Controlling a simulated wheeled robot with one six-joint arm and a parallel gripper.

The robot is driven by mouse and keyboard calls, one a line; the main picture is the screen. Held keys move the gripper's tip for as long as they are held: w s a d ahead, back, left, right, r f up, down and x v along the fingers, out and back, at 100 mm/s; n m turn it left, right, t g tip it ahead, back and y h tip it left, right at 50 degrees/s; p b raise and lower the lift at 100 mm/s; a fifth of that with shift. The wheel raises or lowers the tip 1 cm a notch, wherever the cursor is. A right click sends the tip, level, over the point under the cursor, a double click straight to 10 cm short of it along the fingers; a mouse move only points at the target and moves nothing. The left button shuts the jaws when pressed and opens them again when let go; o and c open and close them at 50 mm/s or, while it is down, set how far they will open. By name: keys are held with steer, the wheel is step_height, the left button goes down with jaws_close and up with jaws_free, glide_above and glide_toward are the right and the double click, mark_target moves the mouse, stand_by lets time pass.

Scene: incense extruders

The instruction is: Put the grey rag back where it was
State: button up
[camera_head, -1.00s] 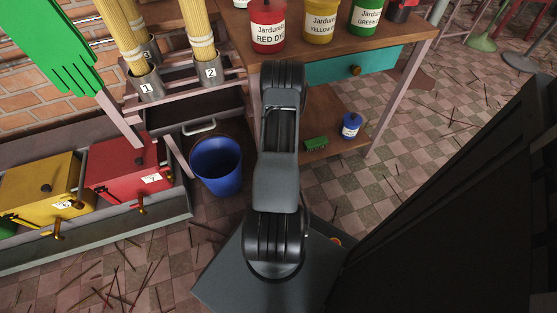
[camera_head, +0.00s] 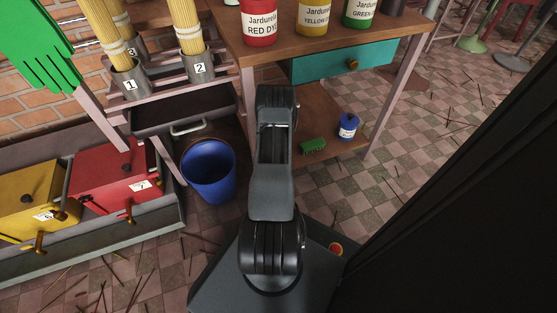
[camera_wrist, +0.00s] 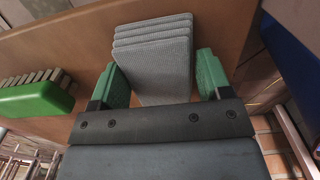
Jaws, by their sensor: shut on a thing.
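The grey rag (camera_wrist: 153,62) is a folded stack of ribbed cloth in the wrist view. My gripper (camera_wrist: 160,80) has green finger pads on both sides of it and is shut on it. Behind the rag is a brown wooden surface; I cannot tell whether the rag touches it. In the head view my arm hides the gripper and the rag. The lower shelf (camera_head: 318,122) of the wooden table shows beside my arm.
A green brush (camera_head: 313,146) and a blue jar (camera_head: 347,128) stand on the lower shelf; the brush also shows in the wrist view (camera_wrist: 35,100). A blue bin (camera_head: 209,175) is left of my arm. Dye jars (camera_head: 260,24) stand on the tabletop above a teal drawer (camera_head: 325,64).

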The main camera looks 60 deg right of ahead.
steer(key=shift+f, duration=0.1)
steer(key=o, duration=0.9)
steer(key=shift+r+p, duration=1.9)
steer(key=shift+r, duration=2.05)
steer(key=shift+s, duration=0.1)
